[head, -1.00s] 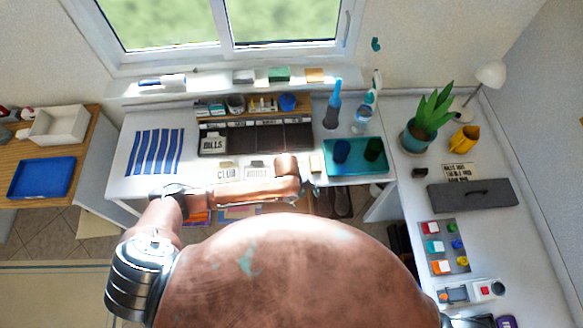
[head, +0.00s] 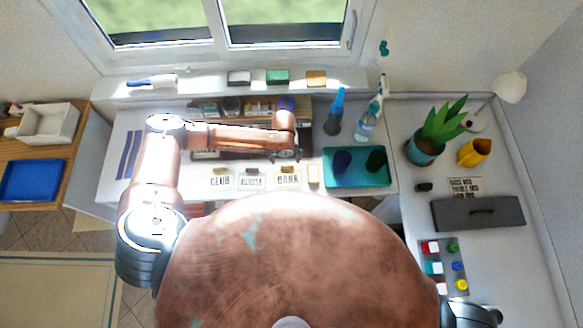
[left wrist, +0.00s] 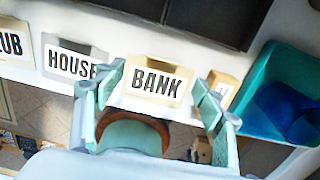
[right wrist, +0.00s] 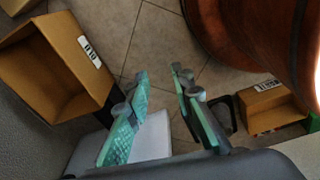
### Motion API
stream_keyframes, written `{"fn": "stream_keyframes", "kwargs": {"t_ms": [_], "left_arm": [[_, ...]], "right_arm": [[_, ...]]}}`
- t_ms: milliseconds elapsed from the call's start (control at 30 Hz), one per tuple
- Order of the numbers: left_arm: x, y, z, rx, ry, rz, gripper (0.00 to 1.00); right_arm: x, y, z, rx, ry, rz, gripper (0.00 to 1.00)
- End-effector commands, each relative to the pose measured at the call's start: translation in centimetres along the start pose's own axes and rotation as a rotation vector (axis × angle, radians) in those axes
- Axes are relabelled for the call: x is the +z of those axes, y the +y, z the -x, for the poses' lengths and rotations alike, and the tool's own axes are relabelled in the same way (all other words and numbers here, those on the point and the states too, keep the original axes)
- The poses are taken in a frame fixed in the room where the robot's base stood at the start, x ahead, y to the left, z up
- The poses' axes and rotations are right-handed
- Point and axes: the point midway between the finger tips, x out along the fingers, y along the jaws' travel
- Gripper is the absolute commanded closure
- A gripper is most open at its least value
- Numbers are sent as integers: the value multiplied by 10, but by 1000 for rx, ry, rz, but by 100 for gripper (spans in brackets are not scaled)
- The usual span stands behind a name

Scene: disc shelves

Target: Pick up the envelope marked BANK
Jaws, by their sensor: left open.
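The envelope marked BANK (head: 288,180) lies near the front edge of the white desk, to the right of the HOUSE envelope (head: 252,182) and the CLUB envelope (head: 220,182). In the left wrist view the BANK envelope (left wrist: 158,82) is pale with bold black letters. My left gripper (left wrist: 163,88) is open and empty, its fingers to either side of BANK in that view. I cannot tell its height above the envelope. In the head view my left arm hides part of the dark sorter behind. My right gripper (right wrist: 157,85) is open and empty above the floor.
A small wooden block (head: 313,174) stands just right of BANK. A teal tray (head: 342,180) with dark cups lies further right. The dark sorter is behind the envelopes. Near my right gripper, an open box (right wrist: 50,65) stands on the tiled floor.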

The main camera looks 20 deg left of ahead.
Motion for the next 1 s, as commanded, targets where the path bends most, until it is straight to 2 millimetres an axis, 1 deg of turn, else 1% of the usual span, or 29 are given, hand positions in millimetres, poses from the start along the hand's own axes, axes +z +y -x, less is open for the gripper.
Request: {"fn": "stream_keyframes", "kwargs": {"t_ms": [167, 333, 433, 533, 667, 800, 900, 1000], "left_arm": [[-1, -5, -18, 2, 2, -11, 36], [-2, -11, -35, 2, 2, -18, 36], [-4, -14, -50, 3, 2, -19, 36], [-3, -14, -64, 2, 1, -17, 36], [-3, -13, -75, 2, 1, -16, 36], [-3, -12, -77, 2, 0, -16, 36], [-3, -12, -77, 1, 0, -15, 36], [-3, -12, -77, 1, 0, -15, 43]], "right_arm": [[12, -1, 2, -1, -14, -3, 78], [35, -2, 6, -1, -43, -8, 78], [42, 1, 10, 1, -53, -8, 78], [40, 4, 11, 5, -50, -6, 78], [27, 8, 10, 8, -33, -2, 78], [15, 8, 10, 9, -17, 1, 78], [14, 8, 9, 8, -16, 1, 78], [15, 7, 9, 7, -18, 0, 78]]}}
